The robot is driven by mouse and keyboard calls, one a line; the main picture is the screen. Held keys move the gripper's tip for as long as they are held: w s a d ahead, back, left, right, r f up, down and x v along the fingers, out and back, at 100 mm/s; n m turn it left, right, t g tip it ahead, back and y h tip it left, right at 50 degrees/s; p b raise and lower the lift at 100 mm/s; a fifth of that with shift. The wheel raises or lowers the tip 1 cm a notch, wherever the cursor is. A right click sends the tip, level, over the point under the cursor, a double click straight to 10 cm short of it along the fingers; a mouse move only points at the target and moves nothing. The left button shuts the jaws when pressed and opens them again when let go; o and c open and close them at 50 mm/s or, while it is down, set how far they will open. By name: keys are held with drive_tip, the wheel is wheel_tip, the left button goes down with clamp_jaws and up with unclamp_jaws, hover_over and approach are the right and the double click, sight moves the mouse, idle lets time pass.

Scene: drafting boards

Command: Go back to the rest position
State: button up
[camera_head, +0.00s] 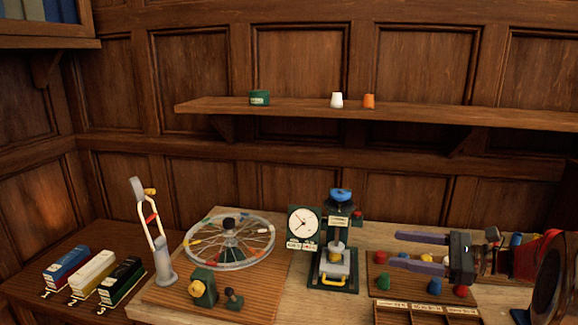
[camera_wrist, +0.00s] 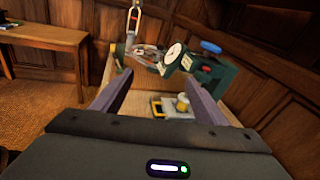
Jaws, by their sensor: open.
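My gripper (camera_head: 408,251) is at the right of the head view, reaching in from the right edge. Its two purple-grey fingers point left and are spread apart. Nothing is between them. It is over the right part of the bench (camera_head: 385,236), with a board of coloured knobs (camera_head: 435,286) below and behind it. In the wrist view the fingers of my gripper (camera_wrist: 152,95) are apart. A green press (camera_head: 331,255) with a blue top stands left of the fingertips; it also shows in the wrist view (camera_wrist: 212,78).
A dial gauge (camera_head: 303,222) and a spoked wheel (camera_head: 229,243) stand left of the press. A compartment tray (camera_head: 427,313) lies at the front.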

drive_tip(key=s+a+f+n+g+h, duration=0.3)
drive_tip(key=s+f+n+h, duration=0.1)
drive_tip(key=s+f, duration=0.25)
drive_tip(key=s+a+f+n+g+h, duration=0.2)
drive_tip(key=s+f+n+g+h, duration=0.1)
drive_tip(key=s+f+n, duration=0.3)
drive_tip(key=s+a+r+n+t+h, duration=0.2)
drive_tip(key=s+a+r+n+h, duration=0.1)
drive_tip(key=s+n, duration=0.3)
drive_tip(key=s+a+r+n+t+h, duration=0.2)
drive_tip(key=s+a+r+n+h, duration=0.2)
drive_tip(key=s, duration=0.6)
drive_tip(key=shift+a+r+n+h, duration=0.2)
drive_tip(key=shift+r+n+h, duration=0.2)
drive_tip(key=shift+r+n, duration=0.45)
